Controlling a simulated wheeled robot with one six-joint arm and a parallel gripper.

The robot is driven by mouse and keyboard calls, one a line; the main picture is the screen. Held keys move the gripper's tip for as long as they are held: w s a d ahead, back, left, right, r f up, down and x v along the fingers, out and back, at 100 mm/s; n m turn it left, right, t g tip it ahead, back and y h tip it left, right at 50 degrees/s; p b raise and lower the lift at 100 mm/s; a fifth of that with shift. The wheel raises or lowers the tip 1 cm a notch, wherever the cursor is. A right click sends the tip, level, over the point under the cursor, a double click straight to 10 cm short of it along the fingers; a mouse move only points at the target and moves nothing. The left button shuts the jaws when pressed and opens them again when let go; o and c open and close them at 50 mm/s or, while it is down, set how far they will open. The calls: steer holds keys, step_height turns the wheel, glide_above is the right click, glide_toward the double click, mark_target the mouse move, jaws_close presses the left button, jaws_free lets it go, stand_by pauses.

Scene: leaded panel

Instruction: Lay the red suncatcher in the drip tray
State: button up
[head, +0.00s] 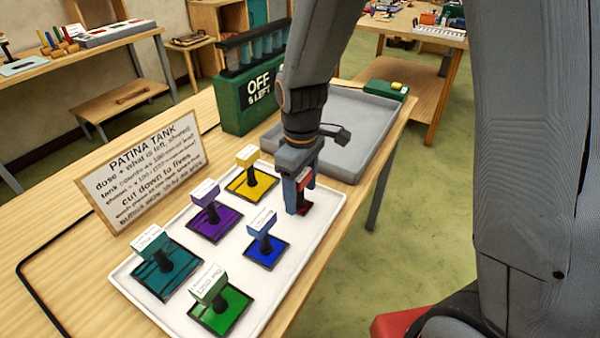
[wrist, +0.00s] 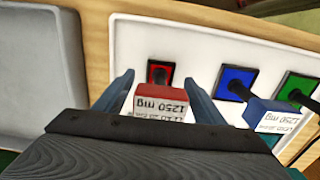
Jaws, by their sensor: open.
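The red suncatcher stands at the right end of the white tray, mostly hidden by my gripper in the head view; its red labelled block (wrist: 160,100) and its small red pane (wrist: 159,70) show in the wrist view. The block's label reads 1250 mg. My gripper (head: 299,196) is open, with one finger on each side of the red block. In the wrist view the fingers (wrist: 161,88) stand a little apart from the block's sides. The drip tray appears to be the empty grey tray (head: 350,118) behind my gripper; its edge shows at the left in the wrist view (wrist: 40,75).
The white tray (head: 140,280) also holds yellow (head: 250,182), purple (head: 213,220), teal (head: 165,268), green (head: 220,308) and blue (head: 265,248) suncatchers. A green tank (head: 245,100) reading "OFF 6 LEFT" stands beside the grey tray. A PATINA TANK sign (head: 150,175) stands at left.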

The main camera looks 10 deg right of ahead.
step_height(320, 180, up, 12)
steer(key=shift+f+b, duration=0.2)
steer(key=shift+b, duration=0.95)
